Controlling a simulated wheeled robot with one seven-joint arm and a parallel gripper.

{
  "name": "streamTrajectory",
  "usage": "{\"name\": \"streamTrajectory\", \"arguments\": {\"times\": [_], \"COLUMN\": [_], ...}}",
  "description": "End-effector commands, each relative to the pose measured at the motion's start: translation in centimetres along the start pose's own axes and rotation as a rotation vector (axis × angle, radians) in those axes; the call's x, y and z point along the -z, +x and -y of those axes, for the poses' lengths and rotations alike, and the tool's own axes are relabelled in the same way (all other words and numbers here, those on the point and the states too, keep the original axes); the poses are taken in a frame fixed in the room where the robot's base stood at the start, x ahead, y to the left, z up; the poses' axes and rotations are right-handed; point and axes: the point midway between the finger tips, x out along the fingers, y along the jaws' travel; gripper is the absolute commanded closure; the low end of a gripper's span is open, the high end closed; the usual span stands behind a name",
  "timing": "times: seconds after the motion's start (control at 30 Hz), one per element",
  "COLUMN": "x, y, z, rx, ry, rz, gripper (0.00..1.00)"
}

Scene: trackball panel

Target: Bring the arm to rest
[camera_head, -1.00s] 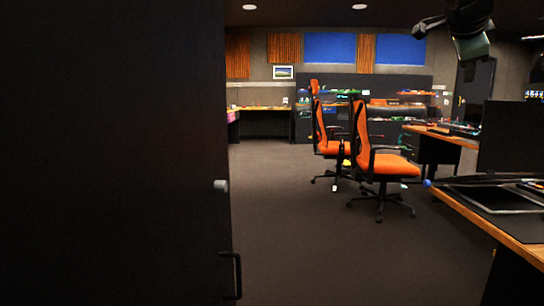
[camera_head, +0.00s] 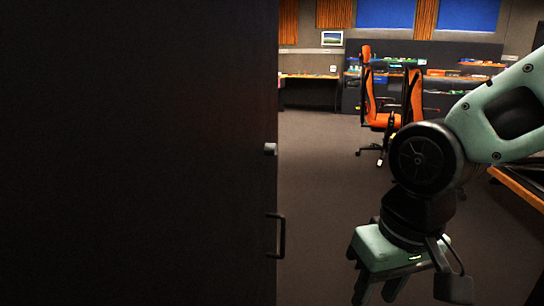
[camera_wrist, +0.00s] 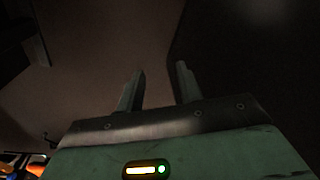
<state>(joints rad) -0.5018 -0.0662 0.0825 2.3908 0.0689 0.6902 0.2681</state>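My arm (camera_head: 500,115), pale green with black joints, comes in from the right in the head view and bends down at a round black joint. My gripper (camera_head: 377,292) hangs below that joint near the bottom edge, pointing down. In the wrist view, its two fingers (camera_wrist: 160,70) stand apart with nothing between them. Below them in that view is the green gripper body with a lit indicator.
A tall dark panel (camera_head: 140,150) with a handle (camera_head: 281,236) fills the left of the head view. Orange chairs (camera_head: 376,100) stand behind my arm. A desk edge (camera_head: 520,187) is at the right. Bare floor (camera_head: 320,190) lies between panel and arm.

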Motion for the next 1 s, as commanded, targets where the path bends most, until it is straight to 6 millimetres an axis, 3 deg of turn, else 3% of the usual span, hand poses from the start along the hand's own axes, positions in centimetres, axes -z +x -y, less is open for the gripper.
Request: {"name": "streamTrajectory", "arguments": {"times": [0.1, 0.3, 0.67, 1.0], "x": [-3.6, -8.8, -7.7, -6.5], "y": [1.2, 2.9, -4.8, -15.1], "z": [1.3, 2.2, 2.9, 3.7], "rx": [-0.001, -0.010, -0.007, -0.007], "ry": [-0.164, -0.410, -0.403, -0.400], "rz": [0.042, 0.104, 0.100, 0.100], "gripper": [0.64, 0.64, 0.64, 0.64]}}
